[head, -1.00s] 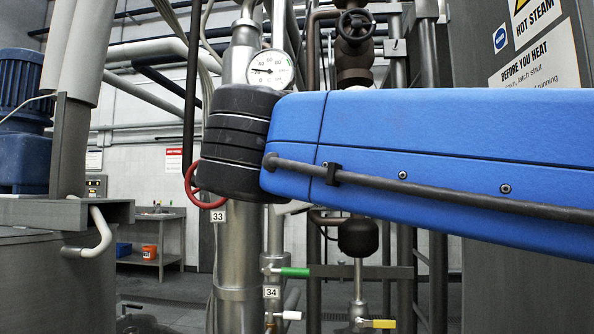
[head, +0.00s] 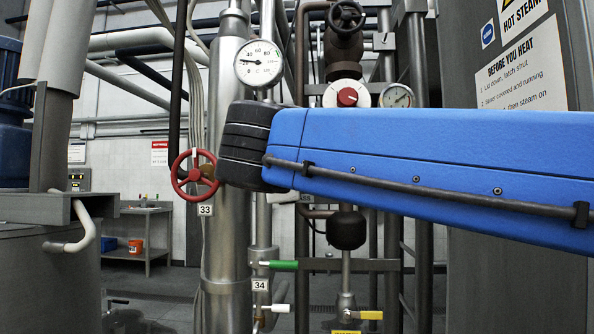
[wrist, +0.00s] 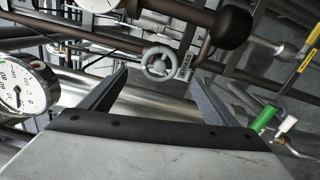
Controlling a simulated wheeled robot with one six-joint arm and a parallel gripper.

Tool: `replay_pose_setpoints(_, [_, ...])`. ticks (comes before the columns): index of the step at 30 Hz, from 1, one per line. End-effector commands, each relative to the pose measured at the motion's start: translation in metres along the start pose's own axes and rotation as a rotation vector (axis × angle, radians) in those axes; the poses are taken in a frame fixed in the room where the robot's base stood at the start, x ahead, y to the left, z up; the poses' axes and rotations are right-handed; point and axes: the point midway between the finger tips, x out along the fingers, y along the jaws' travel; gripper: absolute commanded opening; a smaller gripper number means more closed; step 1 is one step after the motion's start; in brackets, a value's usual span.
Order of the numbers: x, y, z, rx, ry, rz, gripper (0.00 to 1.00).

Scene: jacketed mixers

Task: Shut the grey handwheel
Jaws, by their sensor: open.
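The grey handwheel (wrist: 160,63) shows in the wrist view, small and spoked, beside a tag that seems to read BYPASS. My gripper (wrist: 160,76) is open and empty, its two dark fingers to either side of the wheel in the picture. The wheel appears beyond the fingertips, apart from them; the exact gap is hard to tell. In the head view I cannot make out the grey wheel or my gripper; my blue arm covers the middle right.
A red handwheel (head: 195,172) sits on the steel pipe at valve 33. A dark handwheel (head: 347,16) is above. Gauges (head: 257,63), a red knob (head: 348,96), a green lever (head: 284,265) and a yellow lever (head: 368,315) crowd the pipes. A dark bulb (wrist: 233,27) is near the wheel.

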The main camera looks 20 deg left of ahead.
Motion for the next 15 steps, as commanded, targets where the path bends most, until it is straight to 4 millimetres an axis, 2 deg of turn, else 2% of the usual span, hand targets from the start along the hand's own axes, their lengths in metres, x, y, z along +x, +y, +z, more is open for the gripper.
replay_pose_setpoints(1, [0.011,-0.001,0.0,-0.001,-0.003,-0.001,0.82])
replay_pose_setpoints(15, [0.093,-0.001,0.0,-0.001,-0.002,-0.001,0.82])
